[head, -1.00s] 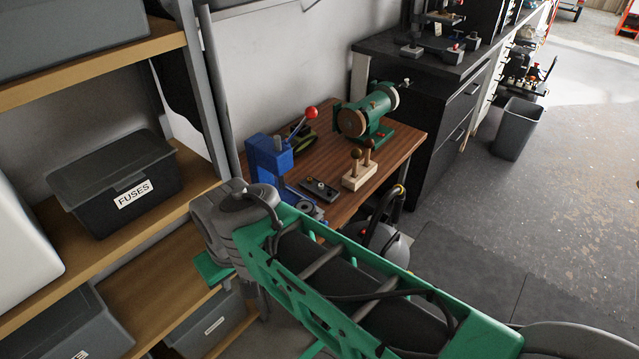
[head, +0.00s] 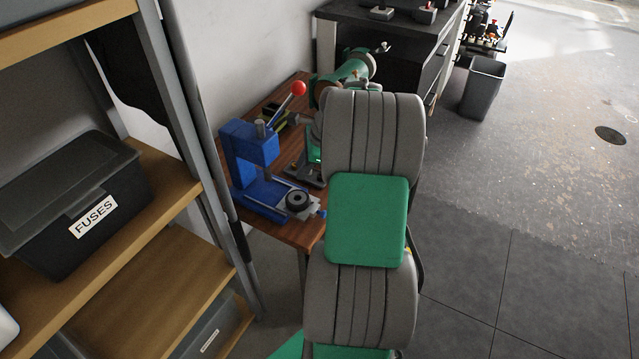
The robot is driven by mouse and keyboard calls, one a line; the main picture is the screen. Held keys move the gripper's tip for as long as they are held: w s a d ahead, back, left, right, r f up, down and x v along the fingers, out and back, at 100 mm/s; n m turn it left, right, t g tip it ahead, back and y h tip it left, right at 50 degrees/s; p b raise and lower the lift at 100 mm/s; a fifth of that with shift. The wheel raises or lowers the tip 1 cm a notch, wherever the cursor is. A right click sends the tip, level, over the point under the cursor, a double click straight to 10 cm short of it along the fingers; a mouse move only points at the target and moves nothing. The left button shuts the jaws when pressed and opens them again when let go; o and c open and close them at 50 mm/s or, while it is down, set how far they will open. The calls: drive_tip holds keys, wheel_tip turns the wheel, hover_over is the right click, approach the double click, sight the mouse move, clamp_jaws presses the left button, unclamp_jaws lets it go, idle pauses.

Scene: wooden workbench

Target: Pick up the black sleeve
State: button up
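A short black ring-shaped piece (head: 298,200), which looks like the black sleeve, rests on the grey plate at the foot of the blue press (head: 250,150). The press stands at the near left of the wooden table. My arm rises through the middle of the picture and covers the table's right part. What seems to be my gripper (head: 309,158) shows only as a small dark part left of my arm, behind and above the black piece. Its fingers cannot be made out, and I see no contact with the black piece.
The press's red-knobbed lever (head: 299,88) sticks up behind. A green grinder (head: 355,68) is at the table's back, partly covered by my arm. A shelf with a FUSES box (head: 75,200) stands close on the left. The floor on the right is open.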

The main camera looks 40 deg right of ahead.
drive_tip(key=s+d+f+m+t, duration=0.15)
drive_tip(key=d+f+m, duration=0.25)
drive_tip(key=d+m, duration=0.45)
drive_tip(key=shift+n, duration=0.65)
drive_tip(key=w+f, duration=0.1)
drive_tip(key=f, duration=0.1)
drive_tip(key=w+f, duration=0.1)
drive_tip(key=f, duration=0.1)
drive_tip(key=w+f, duration=0.1)
drive_tip(key=f, duration=0.1)
drive_tip(key=shift+w+d, duration=0.2)
drive_tip(key=shift+d, duration=0.1)
clamp_jaws()
